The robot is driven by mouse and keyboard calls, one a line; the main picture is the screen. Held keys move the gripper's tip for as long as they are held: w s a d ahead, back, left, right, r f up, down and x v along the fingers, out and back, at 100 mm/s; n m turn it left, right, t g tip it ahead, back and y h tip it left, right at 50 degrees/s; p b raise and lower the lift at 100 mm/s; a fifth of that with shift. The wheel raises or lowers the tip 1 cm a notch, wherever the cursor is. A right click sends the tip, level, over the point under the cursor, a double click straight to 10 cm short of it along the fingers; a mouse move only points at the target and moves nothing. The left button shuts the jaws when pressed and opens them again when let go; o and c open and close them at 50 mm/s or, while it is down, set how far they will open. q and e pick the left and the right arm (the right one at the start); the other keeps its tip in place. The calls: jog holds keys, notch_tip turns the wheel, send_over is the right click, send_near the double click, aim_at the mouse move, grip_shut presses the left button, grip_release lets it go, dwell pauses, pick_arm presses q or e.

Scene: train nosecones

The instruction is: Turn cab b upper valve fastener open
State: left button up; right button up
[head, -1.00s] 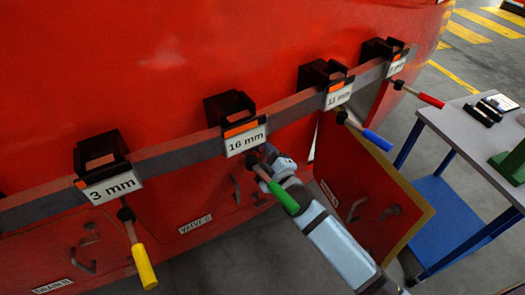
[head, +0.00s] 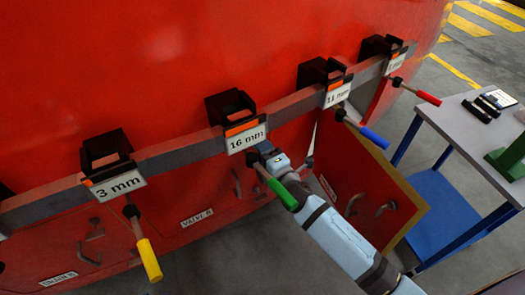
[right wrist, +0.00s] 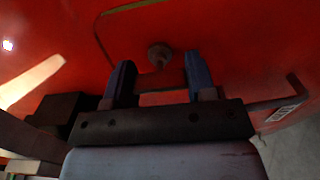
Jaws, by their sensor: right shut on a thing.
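A red panel labelled VALVE B (head: 197,218) is low on the red cab wall, under the tool rail. My right gripper (head: 262,153) reaches in just below the 16 mm sign. A green-handled tool hangs in front of it and partly hides it. In the right wrist view, a small round fastener (right wrist: 159,55) on the red panel lies between the two blue fingers of my right gripper (right wrist: 158,72). The fingers look spread to either side of it, and the exact contact is hard to see. My left gripper is not in view.
The grey rail (head: 180,155) carries black holders with size signs. Yellow (head: 146,260), green (head: 282,194), blue (head: 374,138) and red-handled (head: 427,97) tools hang from it. An open red flap (head: 365,195) is right of my arm. A table (head: 462,135) stands farther right.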

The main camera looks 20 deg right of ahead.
dwell(0.3)
jog(key=o, duration=0.9)
jog(key=shift+o, duration=0.2)
jog(key=shift+s, duration=0.1)
jog(key=shift+s+d+f, duration=0.1)
jog(key=shift+s, duration=0.25)
jog(key=b+v, duration=0.2)
jog(key=v, duration=1.1)
jog(key=shift+w, duration=0.1)
